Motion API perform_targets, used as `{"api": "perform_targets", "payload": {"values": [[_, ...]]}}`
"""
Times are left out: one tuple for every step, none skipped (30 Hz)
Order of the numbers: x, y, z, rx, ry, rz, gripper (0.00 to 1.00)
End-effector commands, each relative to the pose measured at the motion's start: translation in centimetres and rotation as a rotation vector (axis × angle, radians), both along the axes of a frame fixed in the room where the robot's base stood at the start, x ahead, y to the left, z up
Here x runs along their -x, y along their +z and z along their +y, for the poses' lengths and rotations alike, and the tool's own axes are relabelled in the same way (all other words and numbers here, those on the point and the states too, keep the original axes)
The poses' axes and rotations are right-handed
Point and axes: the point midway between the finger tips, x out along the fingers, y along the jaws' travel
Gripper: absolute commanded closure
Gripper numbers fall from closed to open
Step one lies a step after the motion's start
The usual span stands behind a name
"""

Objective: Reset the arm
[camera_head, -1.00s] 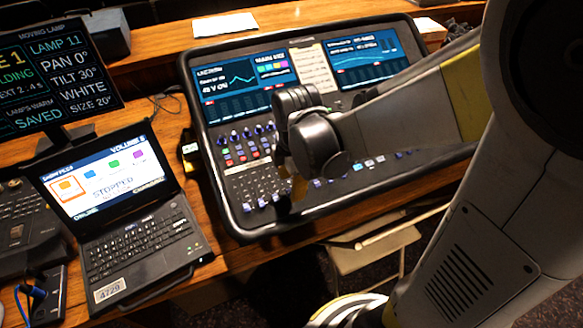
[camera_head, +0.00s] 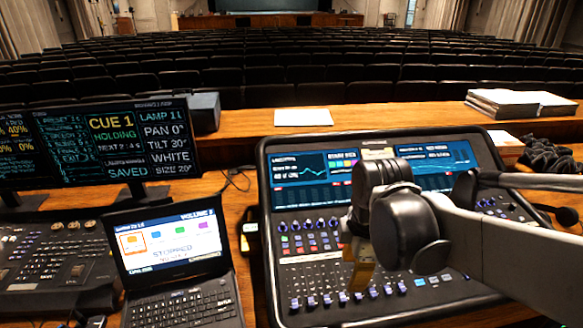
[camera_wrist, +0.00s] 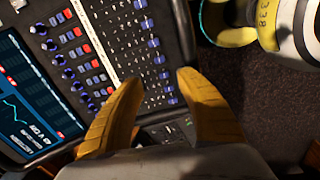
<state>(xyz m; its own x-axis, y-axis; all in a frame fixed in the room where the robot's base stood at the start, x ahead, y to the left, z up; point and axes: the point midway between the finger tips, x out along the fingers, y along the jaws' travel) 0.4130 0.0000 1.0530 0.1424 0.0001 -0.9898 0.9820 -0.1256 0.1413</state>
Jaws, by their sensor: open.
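My arm reaches in from the right in the head view and bends at a dark rounded wrist joint. My gripper (camera_head: 360,266) hangs below it, its yellow fingers partly hidden by the wrist, in front of the mixing console (camera_head: 264,215). In the wrist view my gripper (camera_wrist: 162,80) has its two yellow fingers spread apart with nothing between them. The console's knobs and buttons (camera_wrist: 125,40) show beyond the fingers. I cannot tell the exact height of the fingertips above the console.
A laptop (camera_head: 170,240), a lamp monitor (camera_head: 125,150) and a control board (camera_head: 60,255) stand left of the console. Papers (camera_head: 303,117) and stacked books (camera_head: 505,103) lie on the wooden ledge behind. A dark cable bundle (camera_head: 548,158) is at right.

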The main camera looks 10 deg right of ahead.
Motion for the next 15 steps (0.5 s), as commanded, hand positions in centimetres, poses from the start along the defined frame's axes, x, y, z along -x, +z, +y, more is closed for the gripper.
{"api": "perform_targets", "payload": {"values": [[0.6,0.5,0.0,-0.014,-0.09,-0.031,0.57],[1.0,0.8,0.0,-0.029,-0.164,-0.056,0.57],[1.4,1.2,0.0,-0.053,-0.272,-0.093,0.57],[1.8,1.5,0.0,-0.075,-0.361,-0.123,0.57],[2.2,1.9,0.0,-0.102,-0.452,-0.153,0.57],[2.7,2.3,0.0,-0.141,-0.574,-0.193,0.57],[3.0,2.5,0.0,-0.175,-0.663,-0.221,0.57],[3.3,2.7,0.0,-0.21,-0.749,-0.247,0.57],[3.7,3.0,0.0,-0.258,-0.857,-0.278,0.57],[4.0,3.2,0.0,-0.295,-0.933,-0.299,0.57],[4.2,3.3,0.0,-0.331,-1.003,-0.319,0.57],[4.5,3.5,0.0,-0.377,-1.086,-0.339,0.57],[4.6,3.6,0.0,-0.408,-1.142,-0.352,0.57],[4.8,3.7,0.0,-0.438,-1.19,-0.362,0.57],[4.9,3.8,0.0,-0.471,-1.243,-0.373,0.57]]}}
